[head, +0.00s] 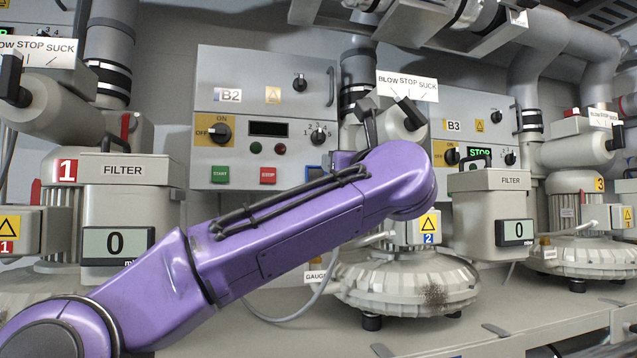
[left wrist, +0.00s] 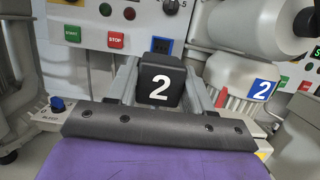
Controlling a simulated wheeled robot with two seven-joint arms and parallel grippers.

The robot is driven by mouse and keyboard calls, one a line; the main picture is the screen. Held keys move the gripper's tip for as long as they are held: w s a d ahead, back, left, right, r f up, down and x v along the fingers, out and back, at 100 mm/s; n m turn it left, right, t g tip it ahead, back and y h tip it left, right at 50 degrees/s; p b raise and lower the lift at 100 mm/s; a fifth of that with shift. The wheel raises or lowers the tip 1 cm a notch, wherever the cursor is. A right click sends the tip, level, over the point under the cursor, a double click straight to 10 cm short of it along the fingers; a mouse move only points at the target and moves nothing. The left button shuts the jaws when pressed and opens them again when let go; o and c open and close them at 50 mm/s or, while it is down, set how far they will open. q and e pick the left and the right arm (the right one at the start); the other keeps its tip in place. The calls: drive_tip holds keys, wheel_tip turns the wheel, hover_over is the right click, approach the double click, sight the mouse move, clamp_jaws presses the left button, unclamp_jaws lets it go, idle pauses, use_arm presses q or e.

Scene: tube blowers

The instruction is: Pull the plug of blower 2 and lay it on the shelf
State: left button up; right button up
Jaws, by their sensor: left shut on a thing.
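The plug of blower 2 (left wrist: 160,85) is a dark block with a white 2 on it, seen in the left wrist view. My left gripper (left wrist: 161,92) is shut on it, one grey finger on each side. A blue socket (left wrist: 162,46) on the B2 panel shows just behind and above the plug; I cannot tell whether the plug touches it. In the head view the B2 panel (head: 240,70) stands behind my purple left arm, which hides the gripper and plug. Blower 2 (head: 405,288) stands right of the arm on the grey shelf (head: 420,335). My right gripper is not in view.
Filter boxes with gauges stand on both sides, one left (head: 125,225) and one right (head: 500,225). Blower 3 (head: 590,255) is at the far right. A grey cable (head: 290,315) curves below my arm. The front strip of the shelf looks mostly clear.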

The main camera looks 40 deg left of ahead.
use_arm(q)
drive_tip(key=s+a+b, duration=0.6)
drive_tip(key=s+a, duration=0.1)
drive_tip(key=s, duration=0.1)
drive_tip(key=shift+s+b, duration=0.2)
drive_tip(key=shift+b, duration=0.15)
idle(0.4)
wheel_tip(320, 180, down, 28)
drive_tip(key=b, duration=2.8)
drive_tip(key=shift+f, duration=0.25)
drive_tip(key=shift+f+b, duration=1.65)
idle(0.6)
